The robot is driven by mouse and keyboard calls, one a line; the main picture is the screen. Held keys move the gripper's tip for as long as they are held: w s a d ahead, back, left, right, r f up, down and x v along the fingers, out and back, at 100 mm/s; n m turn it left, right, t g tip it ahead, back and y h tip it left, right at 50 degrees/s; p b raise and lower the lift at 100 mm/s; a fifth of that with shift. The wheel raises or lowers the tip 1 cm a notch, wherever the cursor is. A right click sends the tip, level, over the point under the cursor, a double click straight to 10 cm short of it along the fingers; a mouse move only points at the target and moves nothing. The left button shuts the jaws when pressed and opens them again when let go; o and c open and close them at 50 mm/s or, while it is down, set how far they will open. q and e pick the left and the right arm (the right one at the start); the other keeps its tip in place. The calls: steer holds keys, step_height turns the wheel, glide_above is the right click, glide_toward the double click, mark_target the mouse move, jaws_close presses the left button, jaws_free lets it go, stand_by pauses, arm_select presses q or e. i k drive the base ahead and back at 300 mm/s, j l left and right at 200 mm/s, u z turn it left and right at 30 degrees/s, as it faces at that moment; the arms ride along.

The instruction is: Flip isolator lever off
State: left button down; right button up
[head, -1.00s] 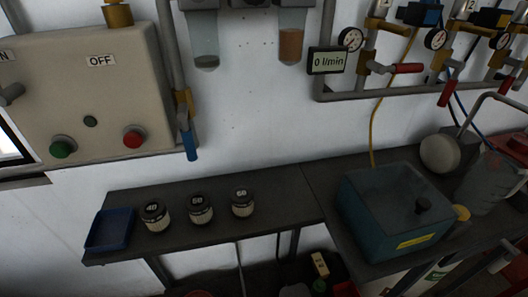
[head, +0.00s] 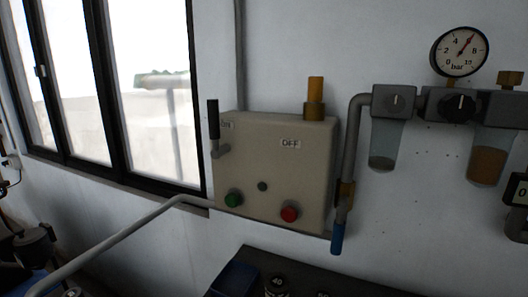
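The isolator lever (head: 214,125) is on the left side of a beige control box (head: 275,170) on the wall. A green button (head: 233,199) and a red button (head: 289,213) sit low on the box. Neither of my grippers is in view.
A window (head: 110,90) is left of the box. A grey rail (head: 120,240) crosses the lower left. A pipe with a blue-handled valve (head: 338,237) runs right of the box, near a pressure gauge (head: 459,52). A dark shelf (head: 310,280) with a blue tray (head: 234,279) is below.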

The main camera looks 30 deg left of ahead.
mark_target(217, 151)
steer(key=j+u, duration=0.1)
steer(key=u, duration=1.2)
steer(key=k+j, duration=0.05)
steer(key=j, duration=0.05)
